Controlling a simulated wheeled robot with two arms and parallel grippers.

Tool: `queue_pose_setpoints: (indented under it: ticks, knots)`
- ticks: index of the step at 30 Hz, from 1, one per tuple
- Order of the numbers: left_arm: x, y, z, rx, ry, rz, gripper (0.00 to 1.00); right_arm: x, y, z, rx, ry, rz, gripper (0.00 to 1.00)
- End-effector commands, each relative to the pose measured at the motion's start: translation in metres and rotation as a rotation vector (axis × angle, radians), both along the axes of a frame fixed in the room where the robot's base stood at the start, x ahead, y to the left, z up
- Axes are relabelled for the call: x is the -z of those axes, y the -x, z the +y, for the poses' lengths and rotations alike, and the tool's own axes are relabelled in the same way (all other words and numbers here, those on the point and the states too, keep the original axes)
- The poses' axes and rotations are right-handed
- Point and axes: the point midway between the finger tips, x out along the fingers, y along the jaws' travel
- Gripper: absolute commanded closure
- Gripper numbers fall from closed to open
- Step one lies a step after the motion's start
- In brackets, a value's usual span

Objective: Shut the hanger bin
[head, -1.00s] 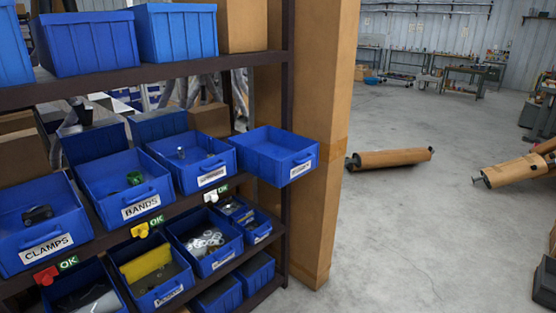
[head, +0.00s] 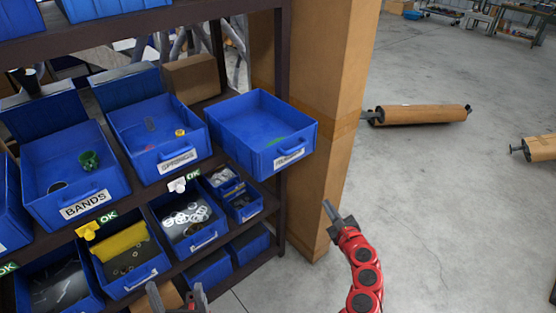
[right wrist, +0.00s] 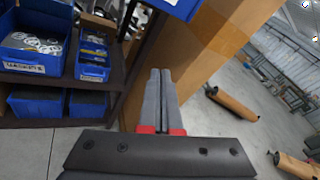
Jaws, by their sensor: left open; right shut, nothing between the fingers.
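The bin I take for the hanger bin (head: 230,128) is the blue one at the right end of the middle shelf in the head view. Its label is too small to read for sure. It juts out past the shelf's front edge, and something green lies in it. A blue bin edge at the top of the right wrist view (right wrist: 176,8) is likely this bin. My right gripper (head: 332,211) is shut and empty, below and right of that bin, apart from it. Its closed fingers show in the right wrist view (right wrist: 160,82). My left gripper (head: 177,293) is open and empty at the bottom edge.
The springs bin (head: 160,155) and bands bin (head: 72,185) stand to the left on the same shelf. Smaller bins fill the shelf below. A brown post (head: 325,110) stands right beside the rack.

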Motion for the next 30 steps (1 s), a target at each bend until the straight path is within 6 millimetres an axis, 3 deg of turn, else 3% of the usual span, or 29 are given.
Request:
queue_pose_setpoints:
  ticks: [1, 3, 6, 9, 16, 30]
  knots:
    - [-0.005, 0.0, 0.0, 0.0, 0.0, 0.0, 0.13, -0.024, 0.0, 0.01, -0.065, -0.107, -0.008, 1.0]
    - [-0.007, 0.0, 0.0, 0.0, 0.0, 0.0, 0.13, -0.05, 0.005, 0.029, -0.168, -0.237, -0.008, 1.0]
    - [-0.009, 0.0, 0.0, 0.0, 0.0, 0.0, 0.13, -0.08, 0.015, 0.047, -0.284, -0.358, -0.006, 1.0]
    - [-0.01, 0.0, 0.0, 0.0, 0.0, 0.0, 0.13, -0.098, 0.023, 0.057, -0.356, -0.421, 0.001, 1.0]
    - [-0.018, 0.0, 0.0, 0.0, 0.0, 0.0, 0.13, -0.107, 0.015, 0.073, -0.397, -0.449, 0.008, 1.0]
    - [-0.046, 0.0, 0.0, 0.0, 0.0, 0.0, 0.13, -0.106, -0.051, 0.12, -0.391, -0.445, 0.009, 1.0]
